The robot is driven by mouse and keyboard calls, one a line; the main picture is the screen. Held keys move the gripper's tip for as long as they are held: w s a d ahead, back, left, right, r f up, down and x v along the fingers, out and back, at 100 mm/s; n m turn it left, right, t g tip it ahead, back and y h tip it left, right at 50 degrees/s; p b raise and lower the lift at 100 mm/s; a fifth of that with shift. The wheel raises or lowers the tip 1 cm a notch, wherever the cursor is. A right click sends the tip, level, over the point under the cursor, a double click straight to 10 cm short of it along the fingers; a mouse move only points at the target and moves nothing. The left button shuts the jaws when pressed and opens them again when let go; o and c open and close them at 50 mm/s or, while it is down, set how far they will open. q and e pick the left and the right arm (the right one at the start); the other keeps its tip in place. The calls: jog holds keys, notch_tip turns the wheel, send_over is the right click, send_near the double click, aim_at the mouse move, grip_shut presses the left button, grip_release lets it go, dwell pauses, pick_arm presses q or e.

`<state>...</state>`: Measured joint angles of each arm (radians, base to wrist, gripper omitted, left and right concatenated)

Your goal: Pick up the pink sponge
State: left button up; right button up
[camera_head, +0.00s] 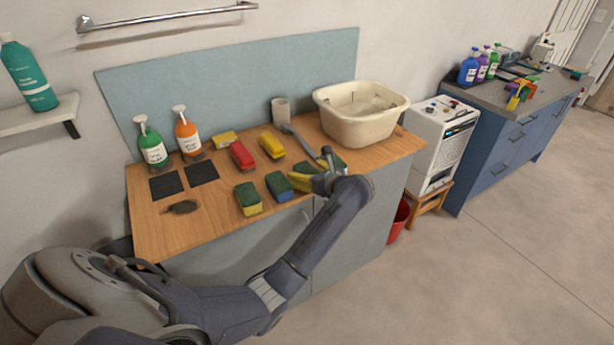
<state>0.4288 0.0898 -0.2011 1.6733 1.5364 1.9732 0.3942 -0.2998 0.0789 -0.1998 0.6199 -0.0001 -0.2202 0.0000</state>
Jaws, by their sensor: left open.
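A pinkish-red sponge (242,155) lies on the wooden counter (150,225), the only one of that colour in view. My left gripper (325,172) is low over the front right of the counter, to the right of the pink sponge and apart from it. It is open. Its wrist and fingers partly hide a yellow and green sponge (303,178) and another green sponge (333,162) beside it. I cannot tell whether the fingers touch them. My right gripper is out of view.
A green-and-yellow sponge (248,197), a blue-and-green sponge (280,186) and yellow sponges (271,145) lie around. Green (152,148) and orange (188,136) pump bottles stand at the back left. A cream basin (362,122) stands right; a brush (300,138) lies near it.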

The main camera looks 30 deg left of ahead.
pick_arm(q)
jog(key=shift+a, duration=0.15)
jog(key=shift+c, duration=0.5)
jog(key=c, duration=0.7)
jog(key=shift+c, duration=0.2)
